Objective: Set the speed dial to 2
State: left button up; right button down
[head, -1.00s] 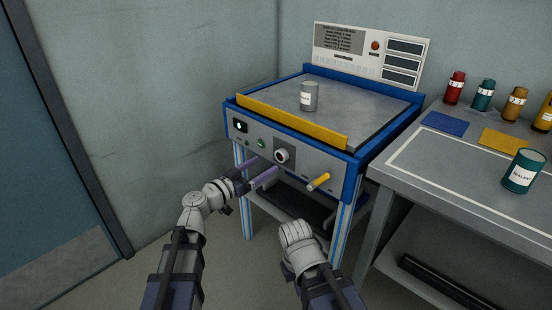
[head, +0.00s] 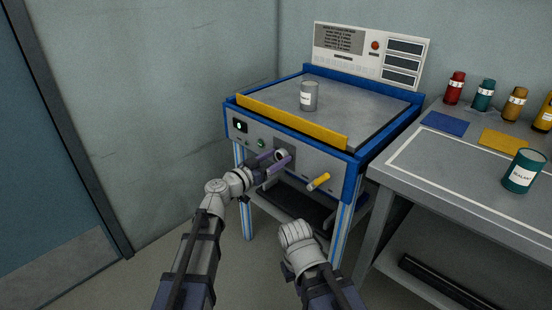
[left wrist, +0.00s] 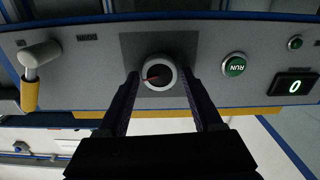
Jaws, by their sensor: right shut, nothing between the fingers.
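The speed dial (head: 281,155) is a round knob with a pale rim on the grey front panel of the blue-framed machine. In the left wrist view the dial (left wrist: 159,73) shows a dark face with a red pointer, on a dark square plate. My left gripper (head: 273,162) is open at the panel. Its two fingers (left wrist: 159,88) stand on either side of the dial, with a gap on each side in the wrist view. The dial's number marks are not readable. My right gripper is low in front of the machine, its fingers hidden behind the wrist (head: 297,240).
A yellow-handled lever (head: 318,182) sticks out on the other side. A workbench (head: 400,165) with several bottles is at right.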

pick_arm(q)
grip_shut()
dwell(0.3)
jog(key=shift+n, duration=0.4)
jog(key=n, duration=0.4)
jog(key=shift+w+a+n, duration=0.1)
jog(key=shift+n, duration=0.2)
jog(key=shift+f+n, duration=0.1)
jog(key=shift+n, duration=2.1)
jog(key=shift+o, duration=1.6)
grip_release()
